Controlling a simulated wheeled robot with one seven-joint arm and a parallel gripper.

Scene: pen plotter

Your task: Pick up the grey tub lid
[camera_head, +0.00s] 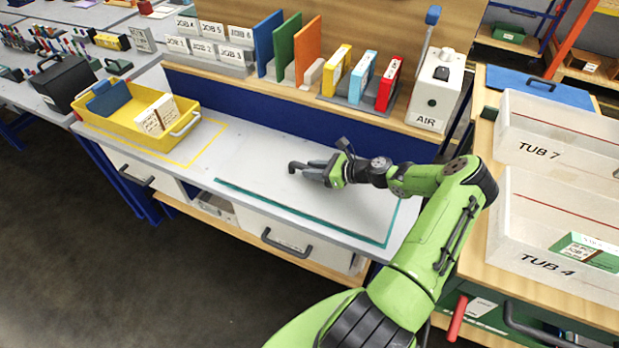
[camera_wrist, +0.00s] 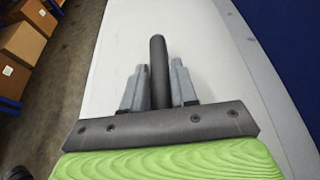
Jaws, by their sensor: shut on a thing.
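The grey tub lid appears to be the broad pale grey panel (camera_head: 330,205) on the middle of the bench. It also fills much of the wrist view (camera_wrist: 215,55). A dark bar-like handle (camera_head: 296,166) stands over it and shows upright in the wrist view (camera_wrist: 158,65). My gripper (camera_head: 315,172) reaches in from the right, low over the panel. In the wrist view its two grey fingers (camera_wrist: 158,88) are shut on the dark handle, one on each side. The join of handle and panel is hidden, and I cannot tell whether the panel is raised.
A yellow tray (camera_head: 110,122) with a blue item and a white box stands left on the bench. A shelf with coloured folders (camera_head: 340,70) and an AIR box (camera_head: 435,95) runs behind. TUB 7 (camera_head: 555,125) and TUB 4 (camera_head: 540,235) stand right, near a blue lid (camera_head: 525,83).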

